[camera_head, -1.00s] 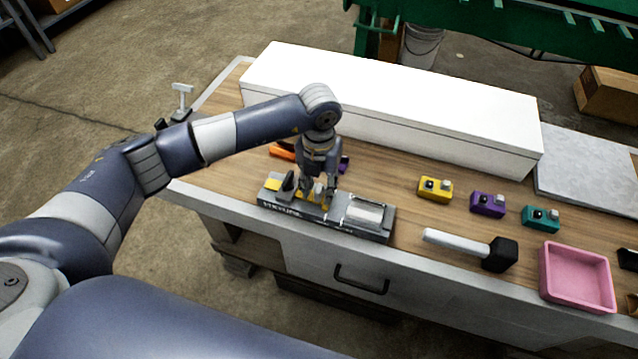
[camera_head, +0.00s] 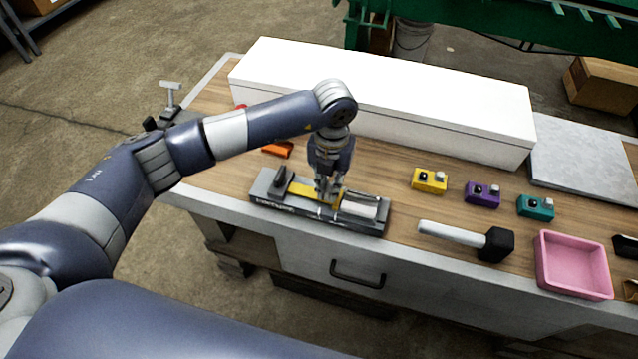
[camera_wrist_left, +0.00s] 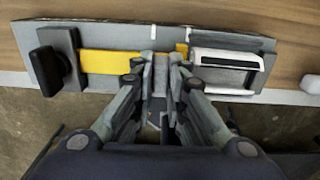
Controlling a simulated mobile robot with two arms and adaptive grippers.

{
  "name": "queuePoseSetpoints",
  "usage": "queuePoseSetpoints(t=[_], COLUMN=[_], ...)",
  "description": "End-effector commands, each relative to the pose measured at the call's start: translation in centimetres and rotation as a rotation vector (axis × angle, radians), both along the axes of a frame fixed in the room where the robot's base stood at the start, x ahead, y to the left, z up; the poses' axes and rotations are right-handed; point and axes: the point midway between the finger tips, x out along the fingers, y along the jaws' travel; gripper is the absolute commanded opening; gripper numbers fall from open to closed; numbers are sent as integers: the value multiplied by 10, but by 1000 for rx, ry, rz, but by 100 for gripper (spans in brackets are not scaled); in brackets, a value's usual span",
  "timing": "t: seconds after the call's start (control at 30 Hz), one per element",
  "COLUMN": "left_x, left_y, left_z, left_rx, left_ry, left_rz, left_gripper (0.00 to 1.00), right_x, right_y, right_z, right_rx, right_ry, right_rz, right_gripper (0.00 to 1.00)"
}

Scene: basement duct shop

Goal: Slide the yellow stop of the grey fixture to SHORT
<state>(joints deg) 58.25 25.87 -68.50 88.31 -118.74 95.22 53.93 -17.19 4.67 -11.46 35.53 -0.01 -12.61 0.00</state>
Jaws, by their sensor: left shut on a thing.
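The grey fixture (camera_head: 275,203) lies along the front of the bench, with a dark knob block at its left end and a pale, rounded block at its right end. It also fills the upper part of the left wrist view (camera_wrist_left: 225,42). A flat yellow strip (camera_wrist_left: 108,62) lies in its channel, left of my fingers. My left gripper (camera_head: 328,192) points down over the middle of the fixture, shut on the yellow stop (camera_wrist_left: 182,48). The stop is mostly hidden by the fingers, close to the pale block. No SHORT mark is readable. My right gripper is out of view.
A long white box (camera_head: 390,105) stands behind the fixture. A mallet (camera_head: 465,238), a pink tray (camera_head: 541,278) and yellow (camera_head: 430,181), purple (camera_head: 483,194) and teal (camera_head: 536,207) blocks lie to the right. An orange item (camera_head: 278,149) lies behind the fixture.

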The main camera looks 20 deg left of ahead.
Motion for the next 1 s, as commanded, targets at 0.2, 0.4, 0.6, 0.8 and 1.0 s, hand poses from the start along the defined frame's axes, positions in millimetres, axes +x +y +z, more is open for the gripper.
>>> queuePoseSetpoints(t=[0.2,0.4,0.6,0.8,1.0], left_x=[-1,-1,0,0,1], left_y=[-5,-4,-3,-4,-5], left_z=[1,1,2,25,68], left_rx=[-14,-11,-9,-10,-10], left_ry=[-3,-2,-2,-6,-7], left_rz=[-4,-4,-3,-4,-4], left_gripper=[20,33,33,33,33], right_x=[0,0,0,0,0], right_y=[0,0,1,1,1], right_z=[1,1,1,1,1], right_rx=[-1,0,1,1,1], right_ry=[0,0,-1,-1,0], right_rz=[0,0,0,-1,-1], right_gripper=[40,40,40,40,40])
